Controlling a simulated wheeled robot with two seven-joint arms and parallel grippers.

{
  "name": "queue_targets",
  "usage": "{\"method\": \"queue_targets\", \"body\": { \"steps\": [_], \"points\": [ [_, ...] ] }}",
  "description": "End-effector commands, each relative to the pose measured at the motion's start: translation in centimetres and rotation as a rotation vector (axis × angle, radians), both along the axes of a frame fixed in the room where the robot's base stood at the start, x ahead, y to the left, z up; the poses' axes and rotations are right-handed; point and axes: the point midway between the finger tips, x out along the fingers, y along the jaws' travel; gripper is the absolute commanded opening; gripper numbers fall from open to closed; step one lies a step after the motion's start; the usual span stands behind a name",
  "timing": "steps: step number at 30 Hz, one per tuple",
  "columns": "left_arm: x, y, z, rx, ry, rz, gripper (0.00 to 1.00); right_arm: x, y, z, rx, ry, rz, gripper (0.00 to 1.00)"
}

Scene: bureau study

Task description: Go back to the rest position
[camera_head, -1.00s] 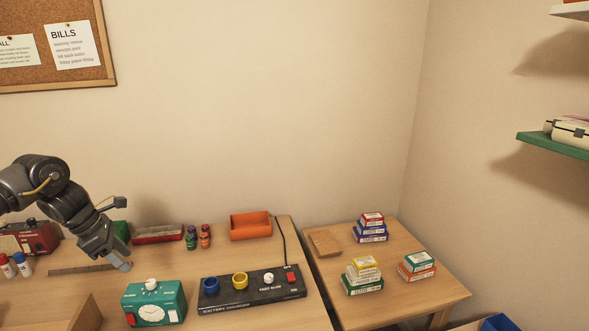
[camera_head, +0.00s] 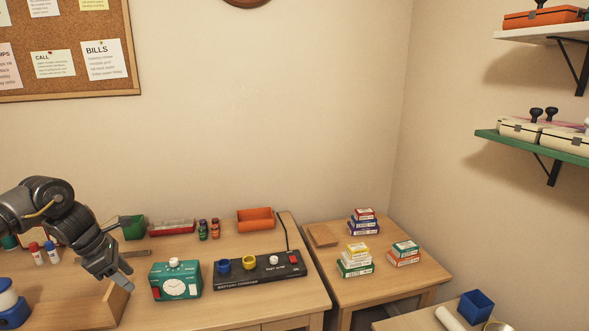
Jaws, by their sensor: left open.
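My left gripper (camera_head: 122,285) shows at the lower left in the head view, pointing down and to the right. It is open, with nothing seen between its fingers. It hangs above the desk (camera_head: 200,311), just left of the teal timer box (camera_head: 175,281) and over the right end of a wooden tray or block (camera_head: 95,308). My right gripper is out of the view.
A black battery charger (camera_head: 258,270) lies right of the timer. An orange bin (camera_head: 256,220), a green cup (camera_head: 134,228) and small jars stand behind. A side table (camera_head: 390,276) holds stacked small boxes. Blue cup (camera_head: 476,306) lower right. Shelves hang at right.

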Motion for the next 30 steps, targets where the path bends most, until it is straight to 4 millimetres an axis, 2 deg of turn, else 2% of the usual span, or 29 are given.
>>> {"method": "queue_targets", "body": {
  "steps": [8, 11, 14, 17, 21, 24, 27, 30],
  "points": [
    [1.8, -5.7, -4.6, -0.007, -0.013, 0.040, 0.48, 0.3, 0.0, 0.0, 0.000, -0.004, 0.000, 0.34],
    [2.3, -8.7, -6.9, -0.027, -0.023, 0.076, 0.48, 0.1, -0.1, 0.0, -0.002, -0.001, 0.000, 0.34],
    [2.5, -12.6, -9.4, -0.069, -0.034, 0.127, 0.48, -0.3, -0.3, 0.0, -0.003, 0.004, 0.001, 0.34],
    [2.1, -18.0, -12.5, -0.149, -0.040, 0.213, 0.48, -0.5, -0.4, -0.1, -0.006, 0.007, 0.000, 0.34],
    [-0.1, -27.4, -16.2, -0.368, -0.019, 0.454, 0.48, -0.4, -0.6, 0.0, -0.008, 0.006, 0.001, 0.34],
    [-2.5, -32.6, -17.3, -0.558, 0.041, 0.698, 0.48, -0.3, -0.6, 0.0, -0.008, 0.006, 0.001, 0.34],
    [-5.3, -35.9, -17.8, -0.751, 0.140, 0.994, 0.48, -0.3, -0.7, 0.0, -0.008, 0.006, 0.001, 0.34],
    [-8.1, -36.9, -18.0, -0.930, 0.268, 1.341, 0.48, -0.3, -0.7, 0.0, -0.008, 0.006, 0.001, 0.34]
  ]
}}
